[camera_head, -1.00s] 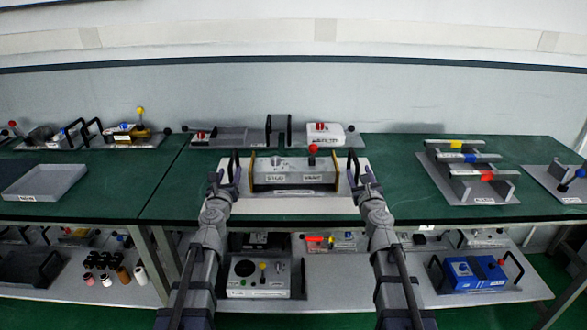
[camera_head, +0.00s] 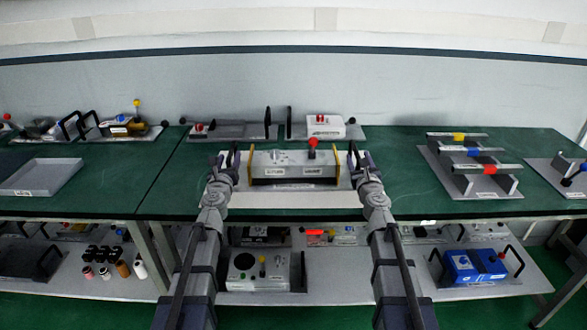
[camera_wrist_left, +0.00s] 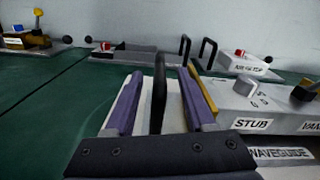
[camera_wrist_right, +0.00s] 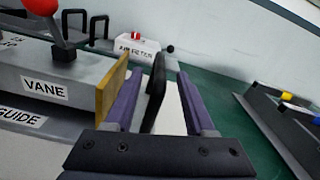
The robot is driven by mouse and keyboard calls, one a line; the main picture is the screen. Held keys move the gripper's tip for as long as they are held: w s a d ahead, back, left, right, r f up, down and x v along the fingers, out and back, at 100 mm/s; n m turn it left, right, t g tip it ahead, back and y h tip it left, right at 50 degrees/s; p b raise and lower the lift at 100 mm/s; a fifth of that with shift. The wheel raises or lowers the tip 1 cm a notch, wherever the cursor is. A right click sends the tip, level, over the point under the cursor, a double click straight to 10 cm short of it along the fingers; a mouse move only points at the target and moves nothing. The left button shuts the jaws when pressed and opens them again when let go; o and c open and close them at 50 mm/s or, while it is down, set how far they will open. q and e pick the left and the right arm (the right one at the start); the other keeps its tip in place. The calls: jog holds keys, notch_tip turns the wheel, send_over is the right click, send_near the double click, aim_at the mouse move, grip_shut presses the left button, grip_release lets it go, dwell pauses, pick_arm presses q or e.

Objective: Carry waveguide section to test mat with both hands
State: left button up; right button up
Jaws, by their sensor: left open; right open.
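The waveguide section (camera_head: 294,171) is a grey box with yellow end plates, a red-knobbed lever and STUB and VANE labels. It rests on a pale board (camera_head: 290,201) on the green bench. My left gripper (camera_head: 226,165) is open at its left end; in the left wrist view a black upright handle (camera_wrist_left: 158,95) stands between the two purple fingers. My right gripper (camera_head: 360,166) is open at its right end; in the right wrist view another black handle (camera_wrist_right: 155,92) stands between its fingers. I cannot tell which surface is the test mat.
A rack with coloured bars (camera_head: 470,166) stands at the right. An empty grey tray (camera_head: 40,177) lies at the left. Trays with black handles, one holding a white box (camera_head: 326,126), line the back. Green bench (camera_head: 400,180) is bare between section and rack.

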aim_at(232, 148)
pick_arm(q)
jog(key=w, duration=0.5)
jog(key=shift+w, duration=0.3)
pick_arm(e)
jog(key=w, duration=0.5)
jog(key=shift+w+a, duration=0.1)
jog(key=shift+w, duration=0.2)
pick_arm(q)
jog(key=shift+s, duration=0.1)
pick_arm(e)
jog(key=shift+s, duration=0.1)
pick_arm(q)
grip_shut()
pick_arm(e)
grip_shut()
